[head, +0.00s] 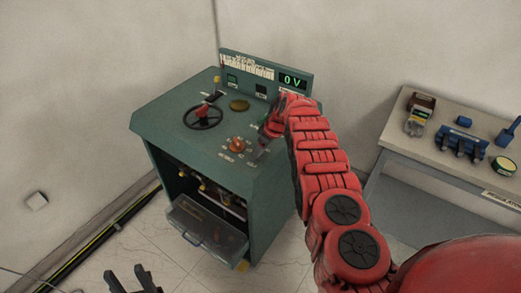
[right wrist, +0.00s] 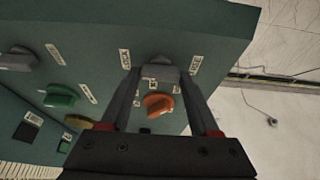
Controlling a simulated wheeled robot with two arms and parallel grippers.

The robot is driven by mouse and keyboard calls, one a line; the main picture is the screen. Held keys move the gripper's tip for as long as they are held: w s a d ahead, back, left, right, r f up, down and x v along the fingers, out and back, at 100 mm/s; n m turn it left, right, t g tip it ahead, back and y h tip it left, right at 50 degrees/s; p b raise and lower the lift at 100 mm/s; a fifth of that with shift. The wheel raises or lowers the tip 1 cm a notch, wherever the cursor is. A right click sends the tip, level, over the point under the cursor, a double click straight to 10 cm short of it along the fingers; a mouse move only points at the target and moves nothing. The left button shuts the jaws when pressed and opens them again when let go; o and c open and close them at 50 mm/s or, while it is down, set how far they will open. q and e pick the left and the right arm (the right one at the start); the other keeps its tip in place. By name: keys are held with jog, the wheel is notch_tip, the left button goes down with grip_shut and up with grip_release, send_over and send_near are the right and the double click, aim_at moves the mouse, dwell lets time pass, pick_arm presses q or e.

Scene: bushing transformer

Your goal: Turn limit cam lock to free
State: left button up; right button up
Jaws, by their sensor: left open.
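The grey limit cam lock knob (right wrist: 158,72) sits on the green console top, between a LOCK label (right wrist: 125,58) on its left and a FREE label (right wrist: 195,65) on its right. I cannot tell which label it points to. My right gripper (right wrist: 158,80) has its fingers apart on both sides of this knob in the right wrist view; whether they press on it is unclear. In the head view my red right arm reaches over the console's right side and hides part of it. My left gripper (head: 131,281) is open and empty at the bottom, clear of the console.
The green console (head: 170,120) carries a black handwheel (head: 203,117), an orange knob (head: 236,145) and a display (head: 292,81) reading 0 V. The orange knob lies close to my right fingers. An open drawer (head: 207,228) juts out below. A bench (head: 440,150) with parts stands right.

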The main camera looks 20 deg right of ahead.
jog(key=c, duration=0.5)
